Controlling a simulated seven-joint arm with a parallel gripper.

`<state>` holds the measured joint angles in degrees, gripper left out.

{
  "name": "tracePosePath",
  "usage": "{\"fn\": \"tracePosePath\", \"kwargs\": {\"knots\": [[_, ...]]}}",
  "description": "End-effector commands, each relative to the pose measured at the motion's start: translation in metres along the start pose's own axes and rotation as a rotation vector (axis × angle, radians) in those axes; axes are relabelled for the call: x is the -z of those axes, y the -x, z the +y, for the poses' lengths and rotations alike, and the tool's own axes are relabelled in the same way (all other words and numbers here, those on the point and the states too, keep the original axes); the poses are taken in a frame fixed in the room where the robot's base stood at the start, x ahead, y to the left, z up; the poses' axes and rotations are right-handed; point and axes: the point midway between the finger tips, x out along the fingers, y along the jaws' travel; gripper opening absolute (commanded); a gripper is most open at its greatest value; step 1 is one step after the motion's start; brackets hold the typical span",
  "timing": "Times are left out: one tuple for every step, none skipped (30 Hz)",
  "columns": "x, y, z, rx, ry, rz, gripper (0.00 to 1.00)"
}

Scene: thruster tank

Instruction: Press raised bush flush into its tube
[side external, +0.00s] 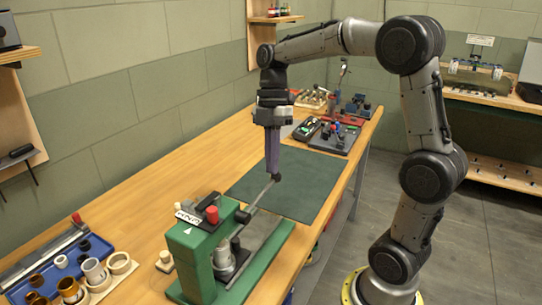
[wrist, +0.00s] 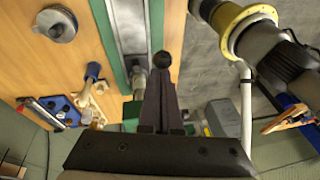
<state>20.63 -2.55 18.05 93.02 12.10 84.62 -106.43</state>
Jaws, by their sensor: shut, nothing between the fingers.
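A green lever press (side external: 195,250) stands at the near end of the bench. A grey metal tube (side external: 224,258) stands upright under its ram; I cannot make out the bush or how far it sits up. The lever (side external: 262,194) slopes up from the press towards the mat and ends in a black ball knob (side external: 277,177). My gripper (side external: 272,172) points down, fingers shut and empty, with its tips at the knob. In the wrist view the knob (wrist: 162,60) shows just beyond my shut fingertips (wrist: 160,82); I cannot tell whether they touch.
A blue tray (side external: 45,272) with several rings and bushes lies left of the press. A dark green mat (side external: 285,186) lies bare under my gripper. The bench's left middle is clear.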

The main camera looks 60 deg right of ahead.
Motion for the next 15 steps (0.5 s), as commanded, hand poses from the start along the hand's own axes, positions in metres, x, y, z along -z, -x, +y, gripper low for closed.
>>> {"fn": "tracePosePath", "kwargs": {"knots": [[-0.001,-0.001,0.0,0.006,-0.002,-0.003,0.0],[-0.001,-0.001,0.0,0.006,-0.002,-0.003,0.0],[0.0,0.001,0.0,0.006,-0.002,-0.003,0.0],[0.002,0.002,0.0,0.005,-0.002,-0.003,0.0],[0.003,0.004,0.0,0.004,-0.001,-0.003,0.0],[0.006,0.008,0.001,0.002,0.0,-0.003,0.0],[0.009,0.011,0.001,0.001,0.002,-0.003,0.0],[0.013,0.015,0.0,0.001,0.003,-0.003,0.0],[0.018,0.021,0.001,-0.001,0.003,-0.003,0.0],[0.022,0.025,0.001,-0.001,0.004,-0.003,0.0],[0.026,0.03,0.001,-0.002,0.004,-0.003,0.0],[0.026,0.039,0.002,-0.003,0.001,-0.002,0.0],[0.025,0.046,0.002,-0.004,-0.002,-0.002,0.0],[0.024,0.053,0.002,-0.004,-0.002,-0.002,0.0],[0.024,0.062,0.002,-0.004,-0.002,-0.002,0.0]]}}
